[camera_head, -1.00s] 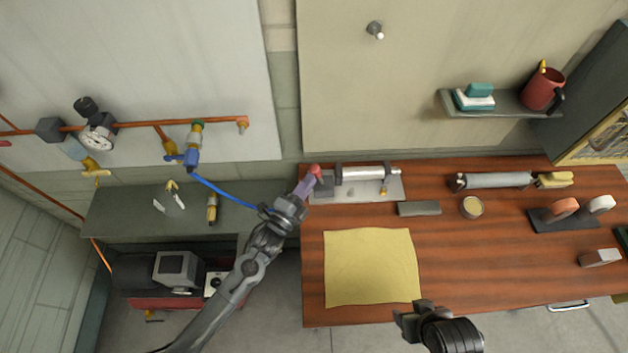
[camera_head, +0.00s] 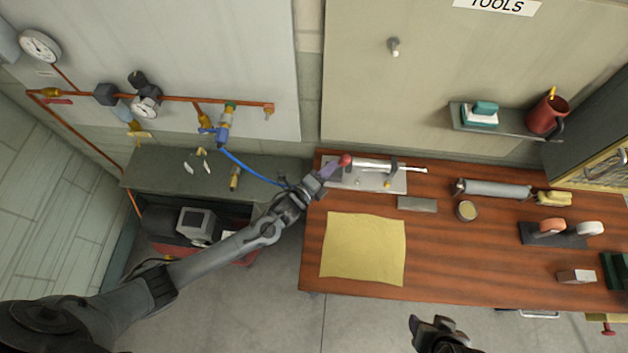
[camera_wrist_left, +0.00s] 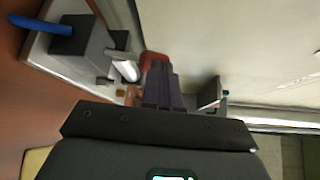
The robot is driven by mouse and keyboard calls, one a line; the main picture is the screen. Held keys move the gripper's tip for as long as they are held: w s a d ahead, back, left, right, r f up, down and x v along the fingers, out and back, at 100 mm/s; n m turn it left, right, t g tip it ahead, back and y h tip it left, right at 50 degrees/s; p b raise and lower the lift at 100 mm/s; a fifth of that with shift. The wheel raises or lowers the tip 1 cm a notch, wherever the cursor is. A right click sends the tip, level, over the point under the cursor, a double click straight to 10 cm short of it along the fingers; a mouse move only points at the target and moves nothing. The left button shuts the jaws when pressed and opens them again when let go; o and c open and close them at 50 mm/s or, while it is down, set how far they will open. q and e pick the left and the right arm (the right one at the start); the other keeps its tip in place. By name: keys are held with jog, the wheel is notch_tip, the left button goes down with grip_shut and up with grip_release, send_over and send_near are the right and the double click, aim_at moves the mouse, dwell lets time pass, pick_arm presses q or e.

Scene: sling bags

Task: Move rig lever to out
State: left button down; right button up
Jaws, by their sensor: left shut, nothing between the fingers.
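The rig is a pale metal plate (camera_head: 365,185) at the back left of the wooden table, with a silver rod (camera_head: 385,165) along it and small brackets. A red knob (camera_head: 345,160), apparently the lever's end, is at the rig's left; it also shows in the left wrist view (camera_wrist_left: 155,59). My left gripper (camera_head: 331,170) is shut and empty, its purple fingers right at the knob. In the left wrist view, the fingers (camera_wrist_left: 161,85) overlap the knob; I cannot tell whether they touch it. They hide the lever's lower part. My right gripper (camera_head: 434,326) hangs before the table.
A yellow cloth (camera_head: 362,248) lies in front of the rig, with a grey block (camera_head: 417,204) and a round tin (camera_head: 466,211) to the right. A blue hose (camera_head: 250,170) runs from the wall valve behind my left arm. Bare tabletop lies right of the cloth.

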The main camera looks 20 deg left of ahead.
pick_arm(q)
jog(key=r+v, duration=0.1)
jog(key=v, duration=1.2)
jog(key=shift+d+r, duration=0.2)
jog(key=shift+r, duration=0.1)
pick_arm(e)
jog(key=shift+s+a+r, duration=0.15)
jog(key=shift+s+r, duration=0.3)
jog(key=shift+r, duration=0.1)
pick_arm(q)
jog(key=shift+s+p, duration=0.1)
jog(key=shift+p, duration=0.25)
pick_arm(e)
jog(key=shift+r, duration=0.1)
